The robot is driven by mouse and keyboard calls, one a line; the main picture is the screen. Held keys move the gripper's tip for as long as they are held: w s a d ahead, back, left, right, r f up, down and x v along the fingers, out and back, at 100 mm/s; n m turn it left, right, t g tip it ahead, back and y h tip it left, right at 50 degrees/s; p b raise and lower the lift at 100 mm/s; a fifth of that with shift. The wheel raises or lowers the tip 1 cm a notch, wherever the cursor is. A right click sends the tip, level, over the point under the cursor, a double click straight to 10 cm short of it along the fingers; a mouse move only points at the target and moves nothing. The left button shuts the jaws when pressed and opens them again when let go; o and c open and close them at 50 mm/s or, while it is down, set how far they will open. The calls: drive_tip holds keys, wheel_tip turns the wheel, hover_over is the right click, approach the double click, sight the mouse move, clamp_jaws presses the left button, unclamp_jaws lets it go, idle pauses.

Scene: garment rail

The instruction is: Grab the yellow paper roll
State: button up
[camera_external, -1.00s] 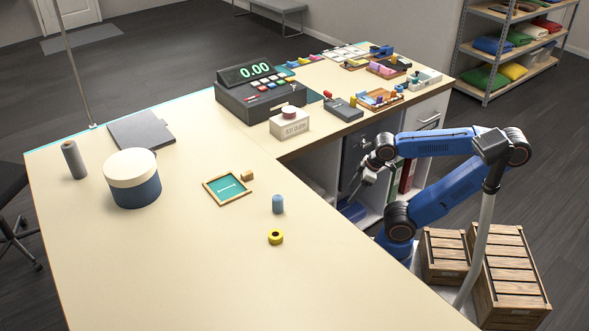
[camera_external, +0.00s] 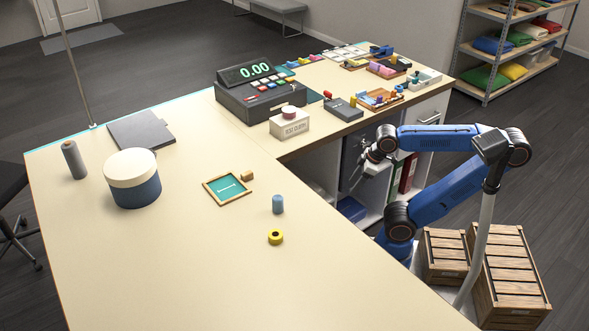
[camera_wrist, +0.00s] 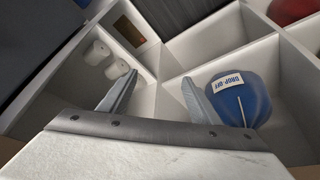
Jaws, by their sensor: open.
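The yellow paper roll (camera_external: 275,237) lies on the cream counter, near its inner edge and just in front of an upright blue roll (camera_external: 278,204). It is not visible in the wrist view. My gripper (camera_external: 359,178) hangs off the counter's inner edge, to the right of and beyond the yellow roll, in front of the open shelves. In the wrist view my gripper (camera_wrist: 160,77) has its two fingers apart with nothing between them. It faces white shelf compartments, away from the roll.
A blue container labelled "DROP OFF" (camera_wrist: 240,103) sits in a compartment near the right finger. White rolls (camera_wrist: 98,52) stand at left. On the counter are a framed green board (camera_external: 227,189), a round box (camera_external: 133,180) and a cash register (camera_external: 262,95). The near counter is clear.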

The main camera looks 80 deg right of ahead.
wheel_tip(320, 180, up, 30)
drive_tip(key=w+a+r+n+g, duration=0.1)
drive_tip(key=w+a+r+n, duration=0.3)
drive_tip(key=w+a, duration=0.55)
drive_tip(key=n+g, duration=0.4)
drive_tip(key=n, duration=0.9)
hover_over(275, 234)
wheel_tip(275, 234, down, 6)
drive_tip(key=r, duration=0.1)
drive_tip(key=shift+f, duration=6.35)
drive_tip(key=shift+c, duration=0.3)
drive_tip(key=c, duration=1.1)
